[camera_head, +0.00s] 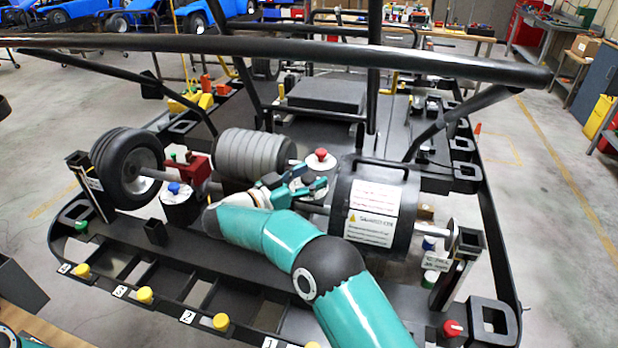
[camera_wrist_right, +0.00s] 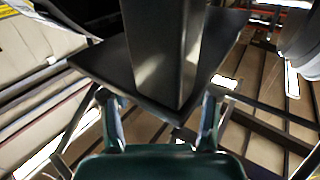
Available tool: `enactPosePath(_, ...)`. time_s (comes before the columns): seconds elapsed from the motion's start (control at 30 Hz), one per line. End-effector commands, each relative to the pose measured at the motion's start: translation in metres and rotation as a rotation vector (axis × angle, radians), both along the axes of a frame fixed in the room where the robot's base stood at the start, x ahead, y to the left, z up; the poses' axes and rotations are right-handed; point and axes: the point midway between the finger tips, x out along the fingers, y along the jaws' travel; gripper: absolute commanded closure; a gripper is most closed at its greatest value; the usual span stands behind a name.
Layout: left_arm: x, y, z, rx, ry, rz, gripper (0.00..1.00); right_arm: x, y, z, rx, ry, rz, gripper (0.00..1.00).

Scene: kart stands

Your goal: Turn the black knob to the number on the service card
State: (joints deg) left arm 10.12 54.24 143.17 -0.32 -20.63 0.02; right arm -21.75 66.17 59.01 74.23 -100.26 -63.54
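My right gripper (camera_head: 297,181) reaches in from the lower right, between the ribbed grey cylinder and the black canister. Its fingers are apart. In the right wrist view my right gripper (camera_wrist_right: 160,118) has a finger on each side, with a dark post (camera_wrist_right: 165,50) and a dark plate beyond them. I cannot tell whether they touch it. No black knob can be made out for certain. White cards with print (camera_head: 371,212) are on the black canister; their text is too small to read. I cannot tell which is the service card. My left gripper is out of view.
A red-topped knob (camera_head: 321,154) sits just behind my right gripper. A blue-topped black cylinder (camera_head: 180,205) stands to the left. A thick black bar (camera_head: 290,46) crosses overhead. Yellow buttons (camera_head: 145,295) with number tags line the front rail. A wheel (camera_head: 127,168) is at left.

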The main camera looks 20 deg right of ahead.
Motion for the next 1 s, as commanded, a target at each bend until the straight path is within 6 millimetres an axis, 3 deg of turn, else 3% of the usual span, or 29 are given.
enactPosePath(0.27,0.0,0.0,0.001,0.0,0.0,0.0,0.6,-0.003,0.008,-0.001,0.001,0.001,0.001,0.39)
enactPosePath(0.7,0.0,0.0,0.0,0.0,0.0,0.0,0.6,-0.024,0.064,-0.001,0.0,0.0,0.001,0.39)
enactPosePath(1.0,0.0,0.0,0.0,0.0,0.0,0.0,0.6,-0.026,0.07,-0.002,0.001,0.001,-0.001,0.39)
